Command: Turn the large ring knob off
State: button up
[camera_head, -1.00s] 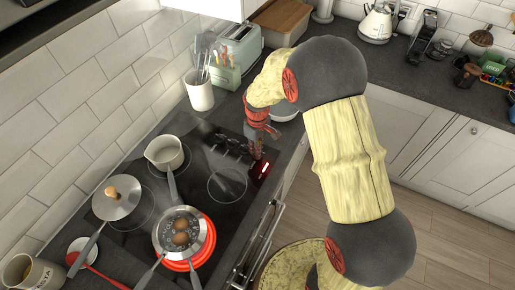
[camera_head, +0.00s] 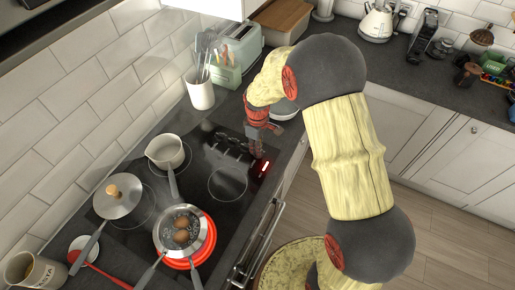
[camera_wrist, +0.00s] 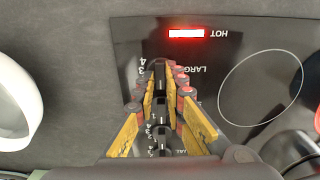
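The large ring knob (camera_wrist: 160,76) is a dark knob at the far end of a row, beside the "LARGE" lettering and the "4 3" marks in the wrist view. My gripper (camera_wrist: 163,82) points down at the control panel, with one finger on each side of this knob. A narrow space shows between the fingers, and I cannot tell whether they press on it. In the head view my gripper (camera_head: 254,152) hides the knob. A red "HOT" light (camera_wrist: 187,33) is lit by the knob; it also shows in the head view (camera_head: 264,168).
A pan with brown eggs (camera_head: 181,246) sits on the glowing red ring (camera_head: 207,244). An empty ring outline (camera_head: 228,184) lies near the panel. A white bowl (camera_head: 285,110) is beside my gripper.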

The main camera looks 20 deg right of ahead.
jog(key=o, duration=0.4)
jog(key=shift+r, duration=0.1)
notch_tip(320, 180, up, 12)
jog(key=shift+f, duration=0.1)
dwell(0.5)
jog(key=shift+m, duration=0.3)
